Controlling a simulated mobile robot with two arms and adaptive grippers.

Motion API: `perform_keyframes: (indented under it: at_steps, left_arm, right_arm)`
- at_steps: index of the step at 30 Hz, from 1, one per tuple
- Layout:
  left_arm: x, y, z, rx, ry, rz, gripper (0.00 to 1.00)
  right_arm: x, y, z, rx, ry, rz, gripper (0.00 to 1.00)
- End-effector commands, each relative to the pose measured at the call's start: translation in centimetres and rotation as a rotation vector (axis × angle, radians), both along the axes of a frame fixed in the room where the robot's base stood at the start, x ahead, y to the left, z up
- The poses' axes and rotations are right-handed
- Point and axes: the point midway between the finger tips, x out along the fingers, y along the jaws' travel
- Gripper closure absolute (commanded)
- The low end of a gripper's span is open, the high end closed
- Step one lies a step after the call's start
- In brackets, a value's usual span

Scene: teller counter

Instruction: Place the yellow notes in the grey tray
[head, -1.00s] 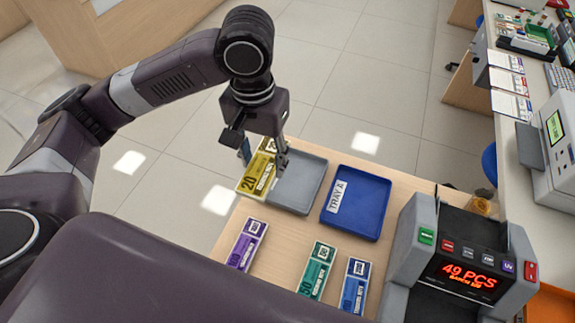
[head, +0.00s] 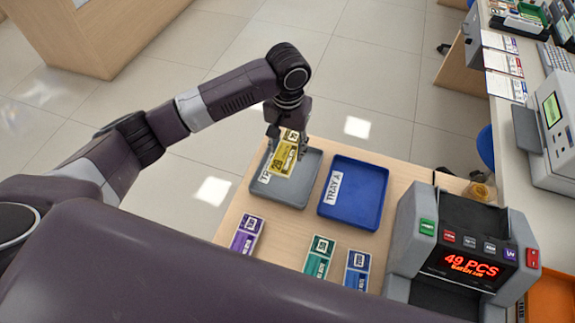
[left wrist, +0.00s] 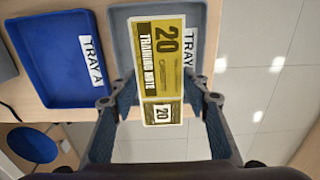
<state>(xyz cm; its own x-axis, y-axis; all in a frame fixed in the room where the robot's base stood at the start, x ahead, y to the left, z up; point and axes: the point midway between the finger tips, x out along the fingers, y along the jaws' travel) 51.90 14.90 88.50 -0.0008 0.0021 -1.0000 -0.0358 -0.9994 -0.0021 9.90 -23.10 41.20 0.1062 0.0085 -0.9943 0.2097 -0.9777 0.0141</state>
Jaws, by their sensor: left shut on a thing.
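The yellow notes (head: 284,158), a bundle marked 20, are held by my left gripper (head: 287,140) over the grey tray (head: 300,194). In the left wrist view the yellow notes (left wrist: 161,65) lie between the two fingers of my left gripper (left wrist: 160,100), with the grey tray (left wrist: 121,42) behind them. The notes cover part of the tray and its label. I cannot tell whether the notes touch the tray floor. My right gripper is in neither view.
A blue tray labelled TRAY A (head: 355,195) stands right of the grey tray. Purple (head: 246,235), teal (head: 318,257) and blue (head: 357,270) note bundles lie in front. A note counter (head: 465,245) reading 49 PCS stands at the right.

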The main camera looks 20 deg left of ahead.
Motion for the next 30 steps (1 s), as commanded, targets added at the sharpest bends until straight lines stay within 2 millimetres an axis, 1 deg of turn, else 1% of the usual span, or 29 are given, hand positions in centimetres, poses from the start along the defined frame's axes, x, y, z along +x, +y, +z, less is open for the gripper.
perform_keyframes:
  at_steps: [1, 3, 6, 11, 18, 21, 30]
  left_arm:
    - [-0.2, 0.1, -1.3, 0.001, 0.005, 0.001, 0.85]
    - [-0.1, 0.0, -2.8, 0.000, 0.003, 0.002, 0.85]
    - [-0.1, 0.0, -4.4, 0.001, 0.002, 0.000, 0.85]
    - [0.0, 0.0, -5.7, -0.001, 0.001, 0.001, 0.85]
    - [-0.1, 0.0, -9.1, 0.000, 0.001, 0.000, 0.85]
    - [0.0, 0.0, -9.6, -0.001, -0.001, 0.000, 0.85]
    - [0.0, 0.0, -9.8, -0.001, -0.001, 0.000, 0.85]
  right_arm:
    - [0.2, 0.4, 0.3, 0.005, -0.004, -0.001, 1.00]
    - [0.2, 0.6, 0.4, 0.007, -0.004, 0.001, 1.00]
    - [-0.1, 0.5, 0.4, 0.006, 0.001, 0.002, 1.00]
    - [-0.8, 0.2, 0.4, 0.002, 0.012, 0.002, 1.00]
    - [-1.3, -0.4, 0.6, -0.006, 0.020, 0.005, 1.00]
    - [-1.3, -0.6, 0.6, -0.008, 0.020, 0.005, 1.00]
    - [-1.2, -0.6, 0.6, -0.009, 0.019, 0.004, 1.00]
